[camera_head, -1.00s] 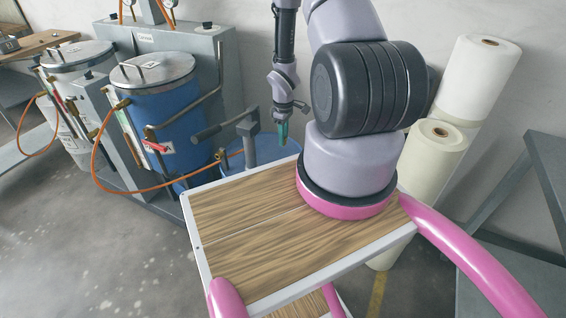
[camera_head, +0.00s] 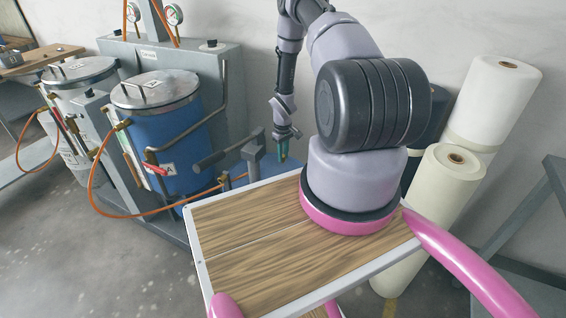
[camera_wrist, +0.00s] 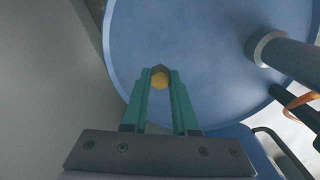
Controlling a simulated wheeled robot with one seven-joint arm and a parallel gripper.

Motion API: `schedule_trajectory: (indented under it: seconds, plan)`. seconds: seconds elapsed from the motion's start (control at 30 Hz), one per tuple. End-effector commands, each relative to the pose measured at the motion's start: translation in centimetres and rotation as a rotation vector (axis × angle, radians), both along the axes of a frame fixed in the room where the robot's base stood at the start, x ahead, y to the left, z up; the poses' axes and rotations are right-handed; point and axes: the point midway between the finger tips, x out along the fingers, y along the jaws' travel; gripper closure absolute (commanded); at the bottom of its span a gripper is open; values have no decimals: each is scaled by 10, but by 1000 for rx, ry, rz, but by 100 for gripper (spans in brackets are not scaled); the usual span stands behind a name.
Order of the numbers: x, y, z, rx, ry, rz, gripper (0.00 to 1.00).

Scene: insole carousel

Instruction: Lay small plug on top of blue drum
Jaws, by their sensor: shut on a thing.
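The small plug (camera_wrist: 159,78) is a brass-yellow hexagonal piece with a dark top face, held between my green fingertips in the wrist view. My gripper (camera_wrist: 160,84) is shut on it. The blue drum's round flat top (camera_wrist: 200,45) fills much of the wrist view beneath the plug; whether the plug touches it, I cannot tell. In the head view my gripper (camera_head: 283,150) points down over the blue drum (camera_head: 264,173), behind my tabletop. The plug is too small to make out there.
A grey pump pipe (camera_wrist: 275,50) rises from the drum's right side in the wrist view. Left of the drum in the head view stand a blue tank (camera_head: 178,135) with a metal lid and an orange hose (camera_head: 125,214). Pale rolls (camera_head: 440,195) stand at right.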

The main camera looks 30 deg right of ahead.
Motion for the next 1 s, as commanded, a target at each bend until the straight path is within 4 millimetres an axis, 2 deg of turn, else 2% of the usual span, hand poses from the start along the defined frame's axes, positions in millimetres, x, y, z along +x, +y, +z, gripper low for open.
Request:
schedule_trajectory:
  seconds: [0.23,0.6,0.63,0.7,1.0]
  plan:
    - [-1,0,-35,1,1,1,100]
    - [0,0,-40,0,0,1,100]
    - [0,0,-40,0,0,1,69]
    - [0,0,-40,0,0,1,43]
    - [0,0,-39,0,0,1,43]
